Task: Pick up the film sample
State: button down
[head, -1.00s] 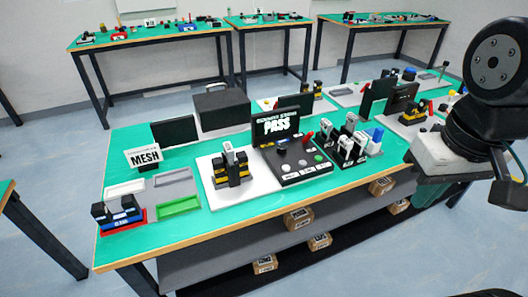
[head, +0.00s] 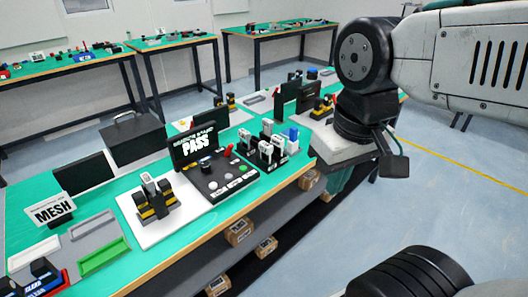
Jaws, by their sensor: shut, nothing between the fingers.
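My gripper (head: 338,180) hangs at the end of my arm, right of the bench, with its fingers partly hidden below the pale grey wrist block. It is shut and empty, apart from everything on the bench. I cannot tell which item is the film sample. Several pale upright pieces stand in a black rack (head: 263,158) in the middle of the bench. Another pale piece stands in a black and yellow holder (head: 157,208) on a white plate (head: 133,224), left of the tester. The tester (head: 224,184) has buttons, and its screen reads PASS (head: 196,146).
A MESH sign (head: 50,209) stands at left, near a grey tray (head: 91,224) and a green tray (head: 104,257). A black case (head: 133,138) and dark panel (head: 84,174) stand behind. Boxes (head: 238,231) lie on the lower shelf.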

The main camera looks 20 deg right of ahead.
aim_at(147, 180)
jog(key=k, duration=0.6)
jog(key=u, duration=0.5)
jog(key=i, duration=1.1)
jog(key=z, duration=0.45)
